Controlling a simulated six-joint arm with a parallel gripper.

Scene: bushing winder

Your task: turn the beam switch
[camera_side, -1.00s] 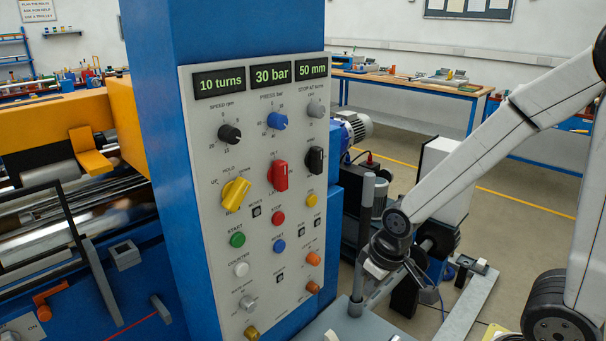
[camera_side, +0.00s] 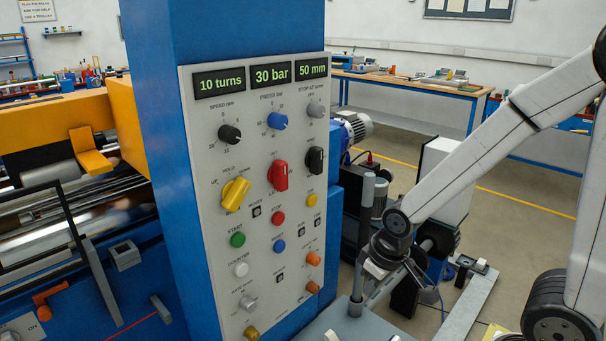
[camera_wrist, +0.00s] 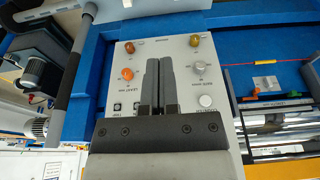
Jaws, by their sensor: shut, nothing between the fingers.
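The small silver switch (camera_side: 248,302) low on the grey panel (camera_side: 205,215) sits under a label too small to read surely, which seems to end in "beam". It also shows in the wrist view (camera_wrist: 196,57), to the right of my fingers. My gripper (camera_wrist: 158,62) is shut and empty, its two dark fingers side by side over the lower panel. In the side view my wrist is right of the panel, apart from it, and the fingers are hard to make out. The way the switch points is hard to tell.
A brass knob (camera_side: 252,333) is below the switch and a white button (camera_side: 241,270) above it. Orange knobs (camera_side: 314,258) line the panel's right edge. A grey post (camera_side: 357,285) stands between the panel and my wrist. The blue column (camera_side: 160,100) carries the panel.

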